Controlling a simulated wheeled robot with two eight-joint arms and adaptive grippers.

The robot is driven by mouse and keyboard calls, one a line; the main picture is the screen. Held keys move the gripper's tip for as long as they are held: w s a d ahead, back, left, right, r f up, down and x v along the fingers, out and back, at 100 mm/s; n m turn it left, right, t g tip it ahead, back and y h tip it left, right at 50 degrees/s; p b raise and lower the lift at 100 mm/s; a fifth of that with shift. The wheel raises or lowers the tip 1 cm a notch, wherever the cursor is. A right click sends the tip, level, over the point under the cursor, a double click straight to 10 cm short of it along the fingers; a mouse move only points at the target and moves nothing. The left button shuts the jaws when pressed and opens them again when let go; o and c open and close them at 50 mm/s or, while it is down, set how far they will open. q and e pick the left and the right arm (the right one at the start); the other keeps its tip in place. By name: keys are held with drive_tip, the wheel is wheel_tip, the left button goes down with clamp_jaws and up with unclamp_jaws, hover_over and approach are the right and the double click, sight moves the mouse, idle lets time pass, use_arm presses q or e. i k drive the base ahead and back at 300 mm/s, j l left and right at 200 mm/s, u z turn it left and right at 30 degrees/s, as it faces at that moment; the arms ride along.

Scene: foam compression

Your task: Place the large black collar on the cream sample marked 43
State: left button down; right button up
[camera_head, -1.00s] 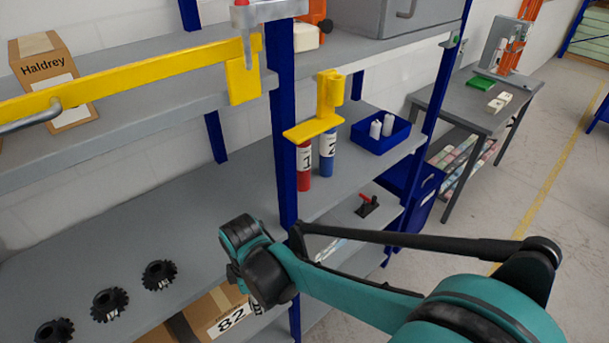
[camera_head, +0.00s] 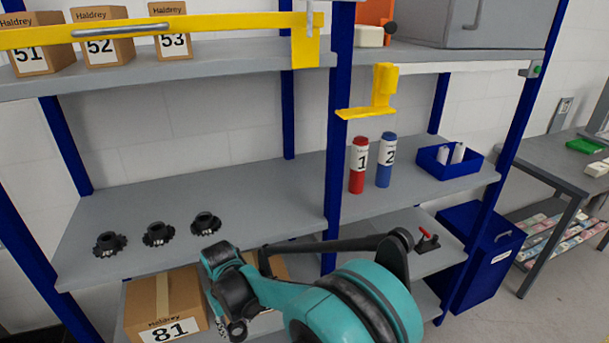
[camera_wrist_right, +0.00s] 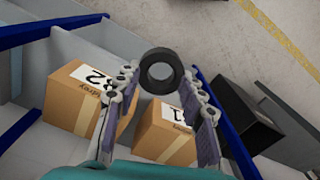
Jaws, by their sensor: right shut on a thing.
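A black ring-shaped collar (camera_wrist_right: 161,70) sits between the fingertips of my right gripper (camera_wrist_right: 160,85) in the right wrist view. The fingers touch it from both sides and the gripper is shut on it. In the head view my right gripper (camera_head: 236,328) hangs low in front of the shelving, near box 81, and the collar cannot be made out there. No cream sample marked 43 can be read. Small cream blocks (camera_head: 596,168) lie on the grey bench at the right, without legible numbers. My left gripper is not in view.
Blue-post shelving fills the front. Three black toothed parts (camera_head: 158,234) stand on its middle shelf (camera_head: 265,205), with red (camera_head: 357,181) and blue (camera_head: 384,175) tubes and a blue bin (camera_head: 448,170) farther right. Box 81 (camera_head: 150,292) is below. The grey bench (camera_head: 545,160) stands right.

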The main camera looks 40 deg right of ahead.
sight(360, 35)
drive_tip(key=l+u, duration=0.35)
drive_tip(key=k+l+u, duration=0.15)
drive_tip(key=l+u, duration=0.15)
drive_tip(key=k+l+u, duration=0.15)
drive_tip(key=l+u, duration=0.2)
drive_tip(key=k+l+u, duration=0.3)
drive_tip(key=i+l, duration=0.1)
drive_tip(key=l, duration=0.05)
